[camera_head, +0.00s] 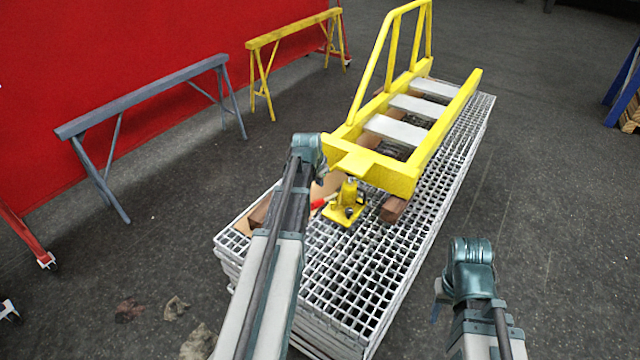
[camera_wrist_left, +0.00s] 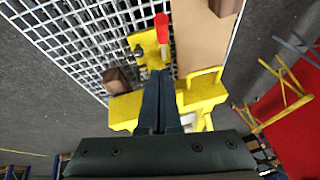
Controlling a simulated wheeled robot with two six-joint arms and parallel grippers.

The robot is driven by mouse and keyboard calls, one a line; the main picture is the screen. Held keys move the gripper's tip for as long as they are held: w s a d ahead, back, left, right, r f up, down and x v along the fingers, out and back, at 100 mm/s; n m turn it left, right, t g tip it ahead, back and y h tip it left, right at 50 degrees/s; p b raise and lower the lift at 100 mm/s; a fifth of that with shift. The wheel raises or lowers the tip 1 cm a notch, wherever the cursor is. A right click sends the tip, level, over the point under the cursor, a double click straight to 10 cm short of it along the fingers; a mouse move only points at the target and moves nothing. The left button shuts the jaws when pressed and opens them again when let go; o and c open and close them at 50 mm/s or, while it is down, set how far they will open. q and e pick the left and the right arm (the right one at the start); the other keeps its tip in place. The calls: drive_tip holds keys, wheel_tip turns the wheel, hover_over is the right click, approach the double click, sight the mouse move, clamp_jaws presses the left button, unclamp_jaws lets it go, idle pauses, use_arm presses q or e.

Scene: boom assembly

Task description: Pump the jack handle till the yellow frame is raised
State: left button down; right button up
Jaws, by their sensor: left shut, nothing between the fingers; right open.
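The yellow frame (camera_head: 400,175) lies over a stack of metal gratings, its near end above the yellow jack (camera_head: 348,205). The jack's red handle (camera_head: 318,203) sticks out to the left and is partly hidden by my left arm in the head view. In the left wrist view, the jack (camera_wrist_left: 148,48) and the red handle (camera_wrist_left: 162,28) show beyond the fingertips. My left gripper (camera_wrist_left: 158,78) is shut and empty, with its fingers apart from the handle in the picture. My right gripper (camera_head: 439,298) is open, low at the right beside the gratings, mostly hidden by its own wrist.
The grating stack (camera_head: 340,290) has a bare near end. A wooden block (camera_head: 393,208) sits under the frame's near end, and a tan board (camera_wrist_left: 200,35) lies beside the handle. Grey (camera_head: 150,95) and yellow (camera_head: 295,35) trestles stand left.

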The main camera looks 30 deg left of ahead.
use_arm(q)
drive_tip(key=shift+w+r+g+p, duration=0.15)
drive_tip(key=shift+w+r+p, duration=0.2)
drive_tip(key=shift+r, duration=0.15)
drive_tip(key=shift+w+r+g+p, duration=0.15)
drive_tip(key=shift+w+r+p, duration=0.15)
drive_tip(key=shift+r, duration=0.2)
use_arm(e)
drive_tip(key=shift+d+r, duration=0.1)
drive_tip(key=shift+r, duration=1.15)
use_arm(q)
drive_tip(key=shift+f, duration=0.2)
use_arm(e)
drive_tip(key=shift+f, duration=0.15)
use_arm(q)
drive_tip(key=b, duration=1)
hover_over(320, 201)
drive_tip(key=d, duration=0.1)
wheel_tip(320, 201, down, 10)
drive_tip(key=shift+s+a+f+b, duration=0.15)
drive_tip(key=shift+s+f+b, duration=0.4)
drive_tip(key=shift+f+b, duration=0.4)
drive_tip(key=shift+s+a+f+b, duration=0.2)
drive_tip(key=shift+s+f+b, duration=0.15)
drive_tip(key=shift+b, duration=0.1)
use_arm(e)
wheel_tip(320, 201, down, 13)
drive_tip(key=shift+r, duration=0.2)
